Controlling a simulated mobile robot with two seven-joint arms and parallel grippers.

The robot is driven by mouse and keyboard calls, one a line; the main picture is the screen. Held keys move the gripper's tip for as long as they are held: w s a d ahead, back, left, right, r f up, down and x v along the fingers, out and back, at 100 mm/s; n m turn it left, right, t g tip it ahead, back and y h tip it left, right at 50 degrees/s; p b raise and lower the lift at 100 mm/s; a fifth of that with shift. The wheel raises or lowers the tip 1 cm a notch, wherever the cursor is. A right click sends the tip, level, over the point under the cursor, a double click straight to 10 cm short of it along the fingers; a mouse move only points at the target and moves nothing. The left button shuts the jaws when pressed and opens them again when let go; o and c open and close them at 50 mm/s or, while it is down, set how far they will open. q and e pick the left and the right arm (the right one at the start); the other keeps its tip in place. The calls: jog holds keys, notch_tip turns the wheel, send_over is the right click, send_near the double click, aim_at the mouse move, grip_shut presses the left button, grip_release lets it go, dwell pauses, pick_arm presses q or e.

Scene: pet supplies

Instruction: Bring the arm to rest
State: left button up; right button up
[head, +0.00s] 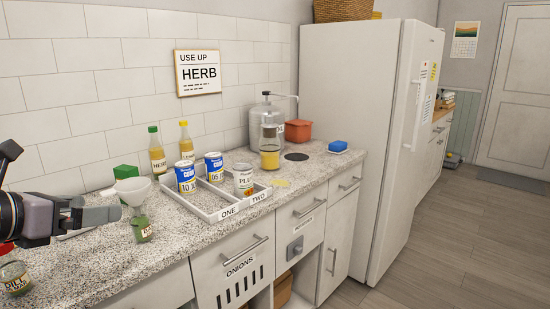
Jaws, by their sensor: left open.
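My left gripper (97,208) reaches in from the left edge, above the speckled counter (110,267). Its jaws are apart and I see nothing held between them. A small jar with green contents (142,228) stands on the counter just right of the fingertips. A white funnel (133,189) shows above that jar; whether it rests in the jar's mouth is hard to tell. My left arm hides part of the counter at the far left. My right gripper is not in view.
A two-lane tray (212,213) marked ONE and TWO holds several cans. Two bottles (157,152), a green box (125,172) and a dispenser (264,122) stand behind. A labelled jar (14,277) is below my arm. The front counter middle is clear. A fridge (345,95) stands right.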

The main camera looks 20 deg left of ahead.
pick_arm(q)
jog(key=w+d+f+n+g+h+b, duration=0.1)
jog(key=d+f+n+h+b, duration=0.1)
jog(key=d+f+n, duration=0.5)
jog(key=w+d+f+n+h+b, duration=0.15)
jog(key=d+f, duration=0.25)
jog(key=f, duration=0.6)
jog(key=w+d+f+n+g+h+b, duration=0.1)
jog(key=d+f+n+h, duration=0.1)
jog(key=d+f+n, duration=0.5)
jog(key=s+d+f+n+y+b, duration=0.2)
jog(key=s+f+n, duration=0.2)
jog(key=f+n, duration=0.3)
jog(key=s+d+f+n+g+y+b, duration=0.15)
jog(key=s+f+n, duration=0.35)
jog(key=f, duration=0.5)
jog(key=s+d+f+n+t+y+b, duration=0.1)
jog(key=s+d+f+n+b, duration=0.1)
jog(key=s+f+n, duration=0.4)
notch_tip(320, 180, up, 9)
jog(key=w+a+p, duration=0.1)
jog(key=p, duration=1.3)
jog(key=shift+a+n, duration=0.25)
jog(key=shift+n, duration=0.1)
jog(key=shift+g, duration=0.25)
